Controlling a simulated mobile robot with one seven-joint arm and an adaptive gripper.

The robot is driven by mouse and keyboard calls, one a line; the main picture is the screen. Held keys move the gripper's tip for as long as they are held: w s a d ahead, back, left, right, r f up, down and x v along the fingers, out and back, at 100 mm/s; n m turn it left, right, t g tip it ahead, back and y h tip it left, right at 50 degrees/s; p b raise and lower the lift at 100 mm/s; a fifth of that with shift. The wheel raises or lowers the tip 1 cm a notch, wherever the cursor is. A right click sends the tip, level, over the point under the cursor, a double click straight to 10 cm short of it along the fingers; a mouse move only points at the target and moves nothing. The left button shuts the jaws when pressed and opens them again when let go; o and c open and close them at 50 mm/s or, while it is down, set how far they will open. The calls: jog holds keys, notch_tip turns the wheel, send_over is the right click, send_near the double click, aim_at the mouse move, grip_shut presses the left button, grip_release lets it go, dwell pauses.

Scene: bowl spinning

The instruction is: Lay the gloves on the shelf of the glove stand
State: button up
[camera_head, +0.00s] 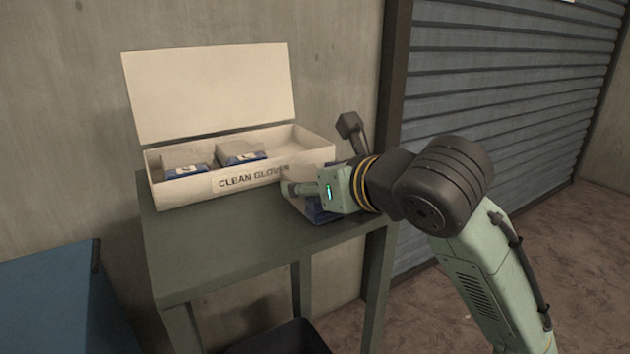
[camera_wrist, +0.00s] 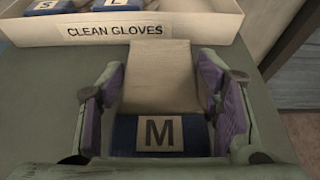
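A glove pack with a beige upper part and a blue band marked M (camera_wrist: 160,135) lies between the two fingers of my gripper (camera_wrist: 162,95) in the wrist view. The purple pads stand close on both its sides; whether they press on it is unclear. In the head view, this pack (camera_head: 312,207) shows partly behind my gripper (camera_head: 312,188), in front of the box at the right part of the green glove stand (camera_head: 215,250). I cannot tell whether it rests on the top. The stand's lower shelf is not clearly seen.
An open white box marked CLEAN GLOVES (camera_head: 170,193) stands at the back of the stand, its lid raised. Two packs, one marked S (camera_wrist: 48,6) and one L (camera_wrist: 108,4), lie inside. A blue surface (camera_head: 50,300) is at the left. The stand's front left top is clear.

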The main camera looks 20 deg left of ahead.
jog(key=shift+o, duration=0.5)
jog(key=shift+r, duration=0.2)
jog(key=shift+s+d+r, duration=0.15)
jog(key=shift+d, duration=0.1)
jog(key=v, duration=1.1)
jog(key=shift+s, duration=0.15)
jog(key=shift+d+r, duration=0.1)
jog(key=shift+r, duration=0.05)
